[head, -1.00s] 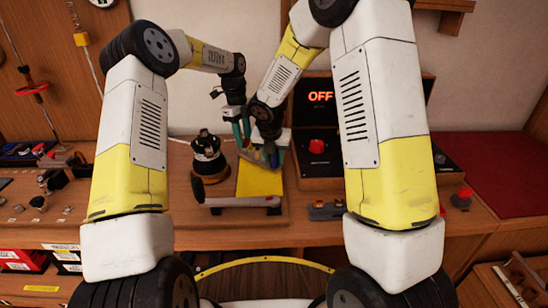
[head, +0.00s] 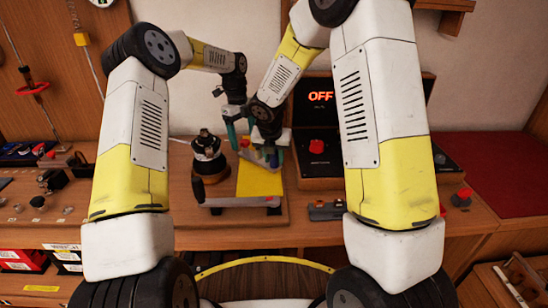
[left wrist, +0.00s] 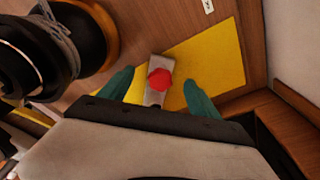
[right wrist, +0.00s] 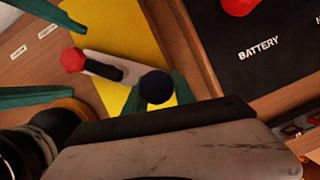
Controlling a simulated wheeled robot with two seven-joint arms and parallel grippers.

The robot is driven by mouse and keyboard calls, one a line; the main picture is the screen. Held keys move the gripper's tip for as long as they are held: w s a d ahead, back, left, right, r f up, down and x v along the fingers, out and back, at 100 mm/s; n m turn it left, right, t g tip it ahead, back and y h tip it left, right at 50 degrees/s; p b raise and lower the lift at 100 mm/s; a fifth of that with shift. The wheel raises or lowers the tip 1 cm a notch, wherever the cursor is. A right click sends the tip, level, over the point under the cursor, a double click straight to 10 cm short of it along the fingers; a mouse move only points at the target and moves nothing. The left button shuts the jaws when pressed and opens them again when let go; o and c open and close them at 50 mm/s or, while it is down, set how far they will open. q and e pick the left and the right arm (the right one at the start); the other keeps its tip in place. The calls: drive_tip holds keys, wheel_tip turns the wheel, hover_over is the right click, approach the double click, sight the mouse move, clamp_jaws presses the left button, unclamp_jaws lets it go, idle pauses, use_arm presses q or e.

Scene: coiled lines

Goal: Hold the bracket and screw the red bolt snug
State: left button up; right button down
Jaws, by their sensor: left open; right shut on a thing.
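The red bolt (head: 244,143) has a red head, standing at one end of the pale grey bracket (left wrist: 164,64). In the left wrist view the bolt head (left wrist: 159,79) lies between the spread teal fingers of my left gripper (left wrist: 158,92), which is open and above it. In the right wrist view the bolt (right wrist: 73,60) stands apart from my right gripper (right wrist: 157,95). That gripper is shut on the bracket's other end, around a dark round knob (right wrist: 157,86). The bracket also shows in this view (right wrist: 128,76). The bolt's shank is hidden in the left wrist view.
A yellow sheet (head: 262,182) lies under the bracket. A black and wooden spool-like thing (head: 207,155) with coiled line stands to the left. A dark panel reading OFF (head: 316,120), with a red knob (head: 317,146), stands to the right.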

sight(244, 141)
use_arm(q)
drive_tip(key=shift+r, duration=2.45)
wheel_tip(244, 141, up, 12)
drive_tip(key=w+a, duration=0.1)
use_arm(e)
drive_tip(key=c, duration=0.9)
unclamp_jaws()
drive_tip(key=shift+c, duration=0.2)
